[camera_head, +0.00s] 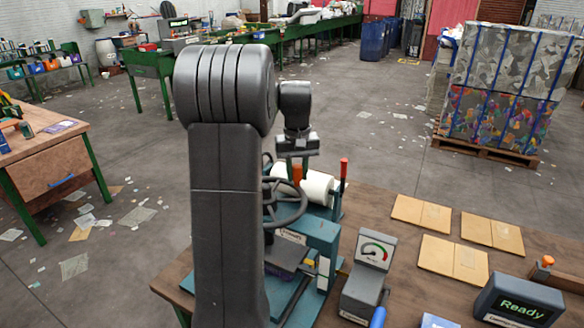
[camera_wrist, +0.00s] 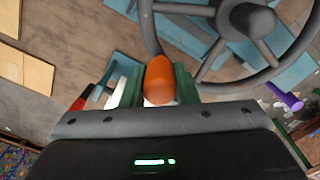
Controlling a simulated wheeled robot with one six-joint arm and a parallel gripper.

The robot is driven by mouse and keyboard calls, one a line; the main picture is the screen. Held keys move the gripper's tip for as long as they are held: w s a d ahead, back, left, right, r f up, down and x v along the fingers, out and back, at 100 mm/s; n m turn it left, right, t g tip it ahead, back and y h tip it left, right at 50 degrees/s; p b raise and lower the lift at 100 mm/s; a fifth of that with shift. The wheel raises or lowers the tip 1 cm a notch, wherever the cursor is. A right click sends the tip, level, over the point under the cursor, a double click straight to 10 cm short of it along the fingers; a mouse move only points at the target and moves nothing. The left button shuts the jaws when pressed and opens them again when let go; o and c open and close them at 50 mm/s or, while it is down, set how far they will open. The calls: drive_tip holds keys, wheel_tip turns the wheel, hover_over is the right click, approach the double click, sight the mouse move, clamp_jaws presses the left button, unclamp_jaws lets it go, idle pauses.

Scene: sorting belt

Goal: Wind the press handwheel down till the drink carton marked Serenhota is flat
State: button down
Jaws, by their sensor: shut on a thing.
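The press handwheel (camera_head: 290,212) is a dark spoked wheel on a teal press frame (camera_head: 318,238). A dark plate (camera_head: 285,257) shows below the wheel. I cannot make out the Serenhota carton; my arm and the press cover much of that area.
A white roll (camera_head: 320,187) and a red-tipped lever (camera_head: 344,168) stand right behind the wheel. A dial gauge (camera_head: 375,250), a "Ready" display (camera_head: 520,302) and flat cardboard pieces (camera_head: 453,260) are on the wooden bench (camera_head: 400,283) to the right.

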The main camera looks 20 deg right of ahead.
sight(283, 224)
drive_tip(key=s+m, duration=0.6)
drive_tip(key=m, duration=0.1)
drive_tip(key=shift+s+a, duration=0.1)
drive_tip(key=shift+s, duration=0.15)
drive_tip(key=s+a+m, duration=0.1)
drive_tip(key=m, duration=0.1)
drive_tip(key=s+m, duration=0.1)
drive_tip(key=m, duration=0.1)
drive_tip(key=shift+s+a, duration=0.35)
drive_tip(key=shift+s, duration=0.05)
drive_tip(key=s+a+m, duration=0.1)
drive_tip(key=m, duration=0.1)
drive_tip(key=shift+s+a+m, duration=0.35)
drive_tip(key=shift+m, duration=0.05)
drive_tip(key=s+a+m, duration=0.1)
drive_tip(key=a+m, duration=0.1)
drive_tip(key=shift+s+m, duration=0.1)
drive_tip(key=shift+m, duration=0.2)
drive_tip(key=a+m, duration=0.3)
drive_tip(key=shift+s+m+p, duration=0.3)
drive_tip(key=shift+s, duration=0.1)
drive_tip(key=a+m, duration=0.3)
drive_tip(key=shift+w, duration=0.1)
drive_tip(key=shift+w+a+m+p, duration=0.25)
drive_tip(key=shift+a+m, duration=0.4)
drive_tip(key=shift+m, duration=0.25)
drive_tip(key=shift+w+a+m+p, duration=0.1)
drive_tip(key=shift+w+a+m, duration=0.1)
drive_tip(key=shift+a+m, duration=0.6)
drive_tip(key=shift+d, duration=0.1)
